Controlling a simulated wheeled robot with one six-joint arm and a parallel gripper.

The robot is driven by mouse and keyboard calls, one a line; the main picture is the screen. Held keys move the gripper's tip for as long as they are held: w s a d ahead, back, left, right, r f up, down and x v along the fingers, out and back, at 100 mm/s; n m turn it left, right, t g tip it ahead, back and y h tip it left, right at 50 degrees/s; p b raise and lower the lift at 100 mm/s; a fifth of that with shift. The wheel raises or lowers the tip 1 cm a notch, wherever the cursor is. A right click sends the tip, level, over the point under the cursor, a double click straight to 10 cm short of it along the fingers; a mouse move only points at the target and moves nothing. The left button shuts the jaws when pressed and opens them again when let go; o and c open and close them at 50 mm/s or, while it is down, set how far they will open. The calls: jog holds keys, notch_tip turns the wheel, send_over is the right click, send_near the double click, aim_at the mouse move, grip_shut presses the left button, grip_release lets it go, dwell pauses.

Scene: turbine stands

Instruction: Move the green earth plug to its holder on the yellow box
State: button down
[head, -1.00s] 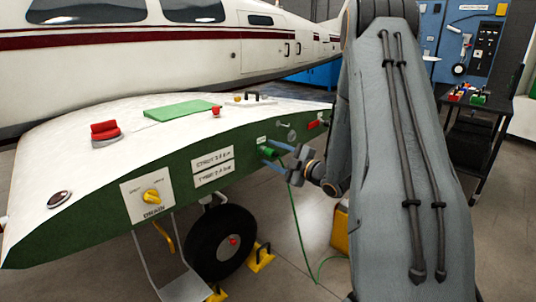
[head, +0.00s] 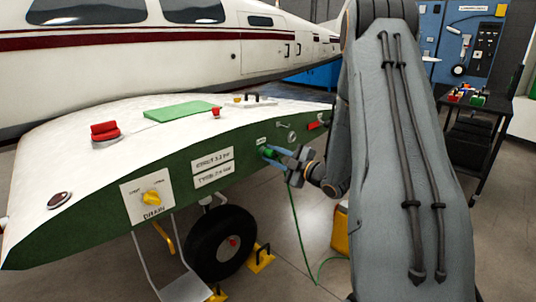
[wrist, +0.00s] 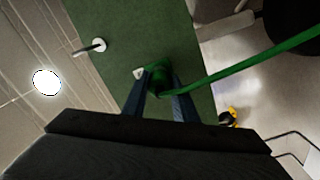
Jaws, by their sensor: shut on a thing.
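The green earth plug (head: 267,151) is at the dark green edge face of the wing, with its green cable hanging down to the floor. In the wrist view, the plug (wrist: 158,76) sits between the fingertips against the green panel, and its cable runs off to the upper right. My gripper (head: 274,157) is shut on the plug, and its two blue-grey fingers also show in the wrist view (wrist: 158,100). I cannot tell whether the plug is still seated in the wing. The yellow box (head: 340,229) stands on the floor, mostly hidden behind my arm; its holder is not visible.
The wing (head: 80,170) carries a drain switch plate (head: 147,196) and labels. A wheel (head: 222,242) with yellow chocks (head: 261,258) is below it. A dark cart (head: 478,125) stands at right. Floor between wheel and yellow box is clear except for the cable.

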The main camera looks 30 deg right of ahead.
aim_at(274, 155)
jog(key=shift+s+d, duration=0.25)
jog(key=shift+s, duration=0.4)
jog(key=shift+p+v, duration=0.55)
jog(key=shift+v, duration=0.9)
